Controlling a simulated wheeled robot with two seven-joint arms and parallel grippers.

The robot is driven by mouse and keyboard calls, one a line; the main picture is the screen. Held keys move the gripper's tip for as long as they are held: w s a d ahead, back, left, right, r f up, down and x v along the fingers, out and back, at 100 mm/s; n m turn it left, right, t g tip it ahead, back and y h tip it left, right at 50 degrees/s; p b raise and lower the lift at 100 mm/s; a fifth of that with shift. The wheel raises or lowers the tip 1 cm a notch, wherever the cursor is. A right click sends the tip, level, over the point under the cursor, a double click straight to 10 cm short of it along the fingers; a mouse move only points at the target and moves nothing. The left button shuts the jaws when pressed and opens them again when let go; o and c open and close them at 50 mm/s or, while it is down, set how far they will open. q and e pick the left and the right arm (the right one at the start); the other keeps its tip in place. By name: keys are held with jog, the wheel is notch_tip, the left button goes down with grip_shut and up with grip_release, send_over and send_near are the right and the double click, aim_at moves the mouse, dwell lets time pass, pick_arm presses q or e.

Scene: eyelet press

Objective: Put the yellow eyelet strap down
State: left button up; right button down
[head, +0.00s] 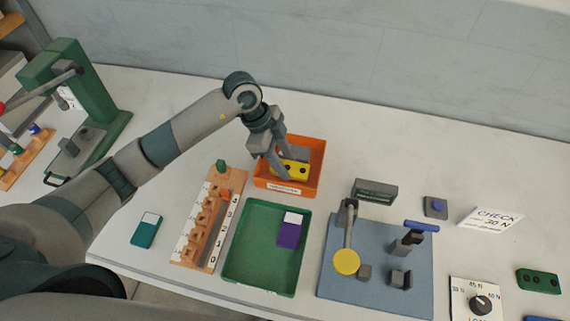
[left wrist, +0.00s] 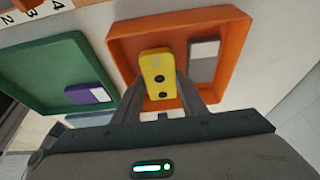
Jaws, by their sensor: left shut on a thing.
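The yellow eyelet strap (head: 291,168) has dark holes in it. It also shows in the left wrist view (left wrist: 158,70). My left gripper (head: 281,177) is shut on the strap and holds it over or inside the orange tray (head: 319,160). The orange tray's rim (left wrist: 235,22) surrounds the strap in the left wrist view. I cannot tell whether the strap touches the tray floor. A grey and white piece (left wrist: 204,55) lies in the same tray beside the strap. My right gripper is not in view.
A green tray (head: 250,245) holds a purple and white piece (head: 290,229). A numbered wooden rack (head: 208,218) stands left of it. A blue mat with a fixture (head: 384,290) lies to the right. A green press (head: 85,90) stands at the far left. White table is clear behind the orange tray.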

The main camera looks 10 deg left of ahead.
pick_arm(q)
jog(key=shift+f+p, duration=0.3)
jog(key=shift+f, duration=0.8)
jog(key=o, duration=0.7)
jog(key=shift+o, duration=0.2)
jog(key=b+v, duration=0.3)
jog(key=v, duration=0.9)
